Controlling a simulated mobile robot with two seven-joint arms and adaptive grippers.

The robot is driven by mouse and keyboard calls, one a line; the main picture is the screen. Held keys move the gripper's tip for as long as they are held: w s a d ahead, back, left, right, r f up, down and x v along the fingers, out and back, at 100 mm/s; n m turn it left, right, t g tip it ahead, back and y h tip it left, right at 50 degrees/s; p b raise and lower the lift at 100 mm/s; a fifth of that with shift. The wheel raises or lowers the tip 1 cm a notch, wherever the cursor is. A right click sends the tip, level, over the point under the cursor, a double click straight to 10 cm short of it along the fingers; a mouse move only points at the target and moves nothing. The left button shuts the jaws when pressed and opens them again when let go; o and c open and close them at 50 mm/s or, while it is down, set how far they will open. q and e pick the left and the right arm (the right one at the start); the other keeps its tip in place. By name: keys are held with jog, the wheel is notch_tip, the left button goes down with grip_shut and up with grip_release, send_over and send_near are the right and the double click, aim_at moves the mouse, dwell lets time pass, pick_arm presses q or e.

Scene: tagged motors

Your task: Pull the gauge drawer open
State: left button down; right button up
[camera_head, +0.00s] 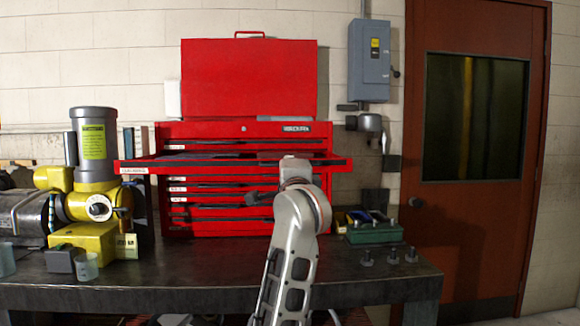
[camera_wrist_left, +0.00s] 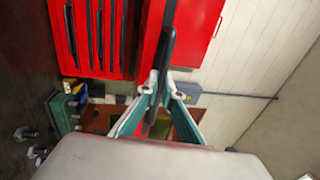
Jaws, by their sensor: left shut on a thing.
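The red tool chest (camera_head: 245,215) stands on the workbench. Its gauge drawer (camera_head: 215,166), with a small label at its left end, stands out well in front of the other drawers, with part of its inside showing. My left arm reaches up to the drawer front right of its middle, and the wrist hides the gripper there. In the left wrist view, the teal fingers of my left gripper (camera_wrist_left: 162,92) are shut on a dark bar (camera_wrist_left: 170,45) along the drawer front. My right gripper is not in view.
A yellow and grey motor (camera_head: 93,150) stands at the left of the workbench (camera_head: 190,268). A green tray (camera_head: 375,235) and several bolts (camera_head: 390,256) are at the right. The bench top in front of the chest is mostly clear.

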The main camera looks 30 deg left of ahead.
pick_arm(q)
jog(key=shift+s+d, duration=0.2)
jog(key=shift+s, duration=0.05)
dwell(0.3)
jog(key=c, duration=2.5)
grip_release()
jog(key=v, duration=1.2)
